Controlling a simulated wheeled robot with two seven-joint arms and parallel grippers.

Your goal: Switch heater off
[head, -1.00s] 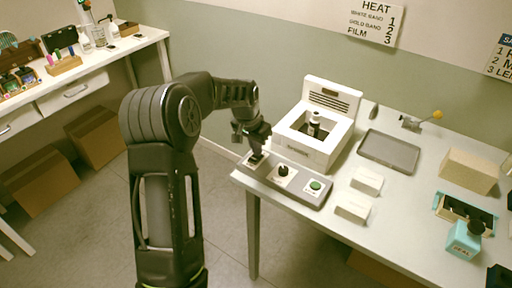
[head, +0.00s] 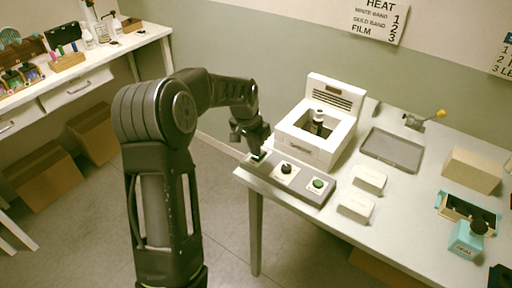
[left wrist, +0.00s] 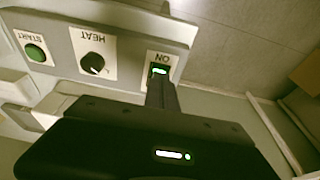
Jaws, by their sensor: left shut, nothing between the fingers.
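The white heater (head: 314,128) stands on the table with a dark bottle (head: 318,122) in its open well. In front of it lies a grey control panel (head: 300,188) with a green START button (head: 317,184), a black HEAT knob (head: 286,168) and a switch at the left end. In the left wrist view the switch (left wrist: 159,69) glows green beside the label ON. My left gripper (left wrist: 162,88) is shut and empty, its fingertips at the switch; whether they touch it I cannot tell. It also shows in the head view (head: 257,150). My right gripper is out of view.
Two small white boxes (head: 368,179) lie right of the panel. A wall sign (head: 380,20) reads HEAT. The table's front edge runs close to the panel.

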